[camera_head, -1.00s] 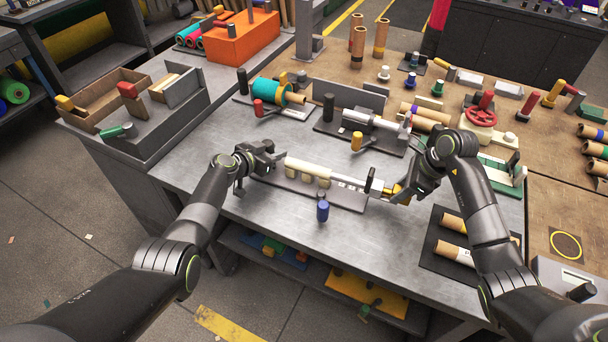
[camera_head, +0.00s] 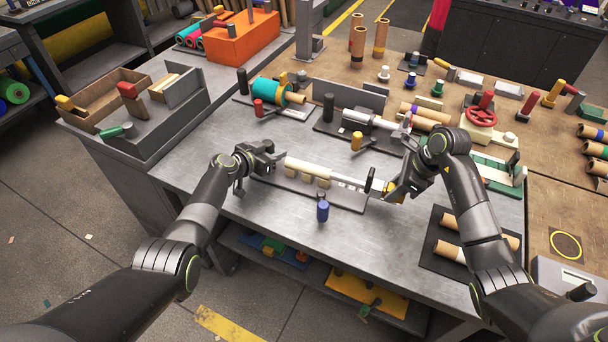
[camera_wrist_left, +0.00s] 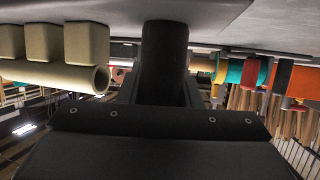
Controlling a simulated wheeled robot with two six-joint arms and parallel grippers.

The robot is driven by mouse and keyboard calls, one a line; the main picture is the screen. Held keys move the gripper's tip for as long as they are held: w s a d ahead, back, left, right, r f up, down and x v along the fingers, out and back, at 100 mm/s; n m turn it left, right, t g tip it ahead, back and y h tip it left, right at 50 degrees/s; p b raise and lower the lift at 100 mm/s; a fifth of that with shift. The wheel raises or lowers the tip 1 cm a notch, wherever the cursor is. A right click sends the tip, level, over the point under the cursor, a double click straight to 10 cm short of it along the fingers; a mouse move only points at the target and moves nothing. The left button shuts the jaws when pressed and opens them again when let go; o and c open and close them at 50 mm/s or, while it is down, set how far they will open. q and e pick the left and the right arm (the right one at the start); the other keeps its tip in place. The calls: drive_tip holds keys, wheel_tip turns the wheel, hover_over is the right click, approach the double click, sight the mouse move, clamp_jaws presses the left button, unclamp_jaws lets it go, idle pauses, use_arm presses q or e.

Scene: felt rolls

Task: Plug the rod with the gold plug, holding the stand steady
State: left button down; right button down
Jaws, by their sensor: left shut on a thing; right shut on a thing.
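The stand (camera_head: 345,198) is a long dark plate on the grey bench. A cream rod (camera_head: 305,168) lies along it in pale blocks, with a white shaft and black disc on its right. In the left wrist view the rod (camera_wrist_left: 60,75) shows an open, hollow end beside the jaws. My left gripper (camera_head: 266,163) is shut on a dark upright part of the stand (camera_wrist_left: 165,60) at its left end. My right gripper (camera_head: 394,191) is shut at the stand's right end; a bit of the gold plug (camera_head: 389,186) shows at its jaws. Its contact is partly hidden.
A blue-topped post (camera_head: 322,210) stands at the stand's front edge. A dark mat (camera_head: 450,262) with cardboard tubes lies front right. The bench left of the stand is clear.

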use_arm(q)
drive_tip(key=shift+s+f, duration=0.1)
drive_tip(key=shift+f, duration=0.1)
use_arm(e)
drive_tip(key=shift+w+a, duration=0.2)
drive_tip(key=shift+a, duration=0.15)
use_arm(q)
drive_tip(key=shift+s+d+r, duration=0.1)
drive_tip(key=shift+d, duration=0.1)
use_arm(e)
drive_tip(key=shift+w+a+r, duration=0.15)
drive_tip(key=shift+a, duration=0.25)
idle(0.4)
drive_tip(key=c, duration=1)
unclamp_jaws()
drive_tip(key=shift+o, duration=0.2)
use_arm(q)
drive_tip(key=shift+a, duration=0.15)
use_arm(e)
drive_tip(key=shift+v, duration=4)
drive_tip(key=shift+d, duration=0.2)
